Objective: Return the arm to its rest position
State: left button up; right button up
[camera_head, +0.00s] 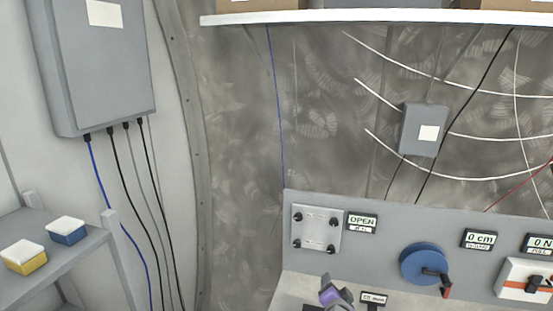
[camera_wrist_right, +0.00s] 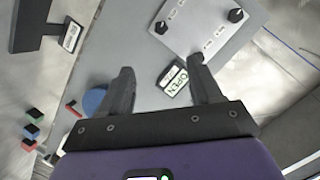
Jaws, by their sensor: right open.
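My right gripper (camera_wrist_right: 160,66) shows in the wrist view with its two dark fingers wide apart and nothing between them. Past the fingertips are the OPEN sign (camera_wrist_right: 173,80) and the pale plate with dark knobs (camera_wrist_right: 195,30), with the gripper apart from both. In the head view a purple part (camera_head: 332,292) with a pale link shows at the bottom edge, in front of the panel; it looks like part of my arm, and its fingers are not clear there. My left gripper is not in view.
The grey panel (camera_head: 385,222) carries the knobbed plate (camera_head: 316,230), an OPEN display (camera_head: 362,222), a blue wheel (camera_head: 425,263) with a red-and-black handle, and an orange-striped white box (camera_head: 523,282). A shelf (camera_head: 80,262) at left holds yellow and blue boxes. Loose cables hang on the wall.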

jog(key=s+a+f+n+g+y, duration=0.1)
jog(key=s+f+n+g+y, duration=0.15)
jog(key=s+f, duration=0.6)
jog(key=s+a+f+n+g+y, duration=0.1)
jog(key=s+a+f+n+g, duration=0.3)
jog(key=f, duration=0.8)
jog(key=s+a+f+n+g+y+b, duration=0.1)
jog(key=s+f+g, duration=0.4)
jog(key=s, duration=0.8)
jog(key=s+a+f+n+g+y+b, duration=0.1)
jog(key=s+a+f+g+y, duration=0.1)
jog(key=s+f, duration=0.85)
pick_arm(q)
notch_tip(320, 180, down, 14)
jog(key=b, duration=1.2)
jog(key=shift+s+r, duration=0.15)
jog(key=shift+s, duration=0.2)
pick_arm(e)
notch_tip(320, 180, down, 9)
jog(key=s, duration=0.2)
jog(key=shift+d+r, duration=0.15)
jog(key=shift+d, duration=0.15)
jog(key=shift+m+h, duration=0.25)
jog(key=shift+c, duration=0.3)
